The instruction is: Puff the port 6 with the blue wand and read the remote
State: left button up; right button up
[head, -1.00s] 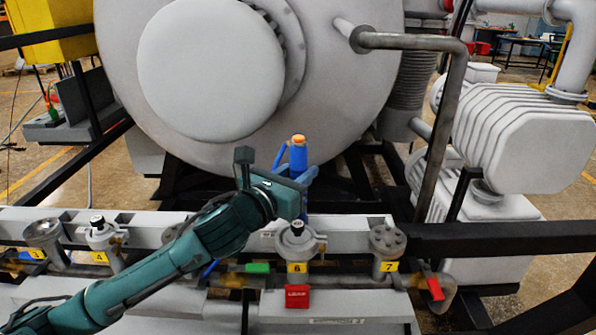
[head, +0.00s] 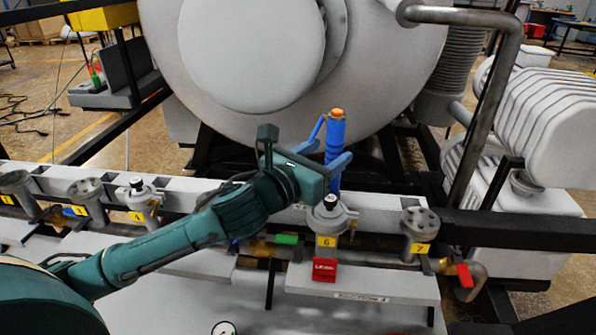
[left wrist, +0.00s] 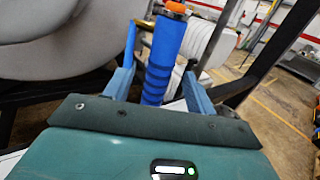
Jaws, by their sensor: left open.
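The blue wand (head: 335,135) stands upright with an orange top, just behind port 6 (head: 328,217), which has a yellow 6 label and a black-and-white cap. My left gripper (head: 337,162) is at the wand's lower part, its blue fingers open. In the left wrist view the wand (left wrist: 162,60) stands between the two separated fingers of the left gripper (left wrist: 160,84). The wand's lower end is hidden behind port 6 and the gripper. I cannot see the remote in either view. My right gripper is not in view.
Port 7 (head: 420,226) stands to the right and port 4 (head: 137,200) to the left along the grey rail. A red tag (head: 324,270) hangs below port 6. The large grey furnace vessel (head: 390,60) is behind. A black bar (head: 520,228) runs along the right.

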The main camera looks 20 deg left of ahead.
pick_arm(q)
jog(key=v, duration=1)
jog(key=shift+c, duration=0.4)
dwell(1.5)
grip_shut()
dwell(0.4)
dwell(1.1)
